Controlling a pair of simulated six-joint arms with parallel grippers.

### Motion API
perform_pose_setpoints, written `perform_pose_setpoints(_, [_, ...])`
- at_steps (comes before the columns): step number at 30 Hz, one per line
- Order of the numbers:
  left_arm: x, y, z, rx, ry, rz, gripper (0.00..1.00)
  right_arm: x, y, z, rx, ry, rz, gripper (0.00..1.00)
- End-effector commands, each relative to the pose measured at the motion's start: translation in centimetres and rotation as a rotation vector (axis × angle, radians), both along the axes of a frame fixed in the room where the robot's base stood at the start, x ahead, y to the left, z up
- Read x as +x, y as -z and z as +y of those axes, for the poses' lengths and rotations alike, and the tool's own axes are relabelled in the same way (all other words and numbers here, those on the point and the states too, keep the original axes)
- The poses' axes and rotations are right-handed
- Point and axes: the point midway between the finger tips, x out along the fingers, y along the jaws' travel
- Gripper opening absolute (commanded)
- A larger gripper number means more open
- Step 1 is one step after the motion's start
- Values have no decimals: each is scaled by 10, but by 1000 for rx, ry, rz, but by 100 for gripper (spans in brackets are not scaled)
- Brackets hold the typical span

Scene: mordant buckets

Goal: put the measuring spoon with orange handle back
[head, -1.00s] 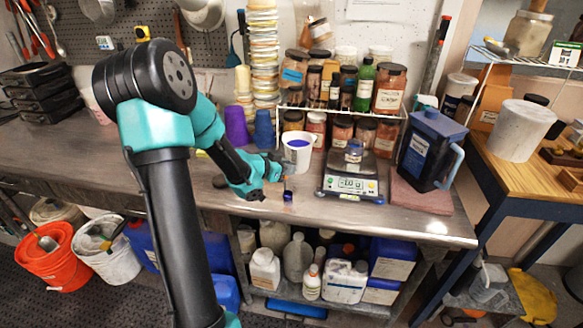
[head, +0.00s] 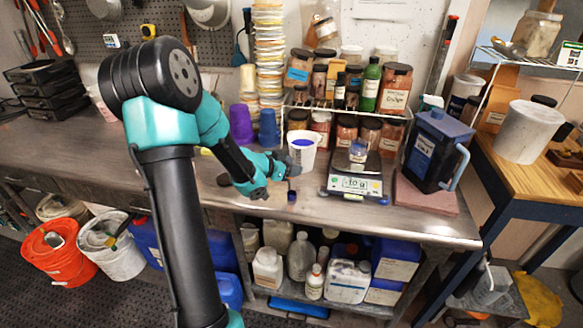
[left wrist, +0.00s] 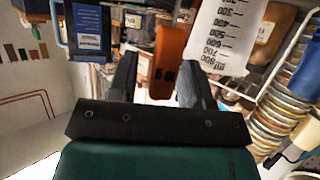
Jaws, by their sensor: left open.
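The measuring spoon's orange handle (left wrist: 168,60) stands between the two fingers in the left wrist view. In the head view only a small dark blue end (head: 291,196) shows below my gripper, near the bench's front edge; I cannot tell if this is the spoon's bowl. My left gripper (head: 288,170) is open, with its fingers on either side of the handle; it also shows in the left wrist view (left wrist: 160,80). A white graduated beaker (head: 303,152) with blue contents stands just beside the fingers. My right gripper is out of view.
A scale (head: 355,183) with a small jar on it stands to the right, then a dark blue jug (head: 433,148). A rack of jars (head: 345,125) and purple and blue cups (head: 241,124) stand behind. The bench (head: 330,213) is clear in front.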

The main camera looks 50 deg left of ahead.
Motion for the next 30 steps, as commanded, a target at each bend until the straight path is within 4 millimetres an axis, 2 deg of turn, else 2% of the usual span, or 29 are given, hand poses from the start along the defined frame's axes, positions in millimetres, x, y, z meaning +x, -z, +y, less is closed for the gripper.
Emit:
perform_pose_setpoints(5, [-18,-8,5,2,-2,0,45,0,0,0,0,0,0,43])
perform_pose_setpoints(18, [-87,-37,19,2,-5,0,45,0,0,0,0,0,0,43])
perform_pose_setpoints(24, [-104,-45,22,1,-2,0,45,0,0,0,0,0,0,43])
perform_pose_setpoints(30, [-109,-47,22,1,-1,0,45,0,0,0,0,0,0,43])
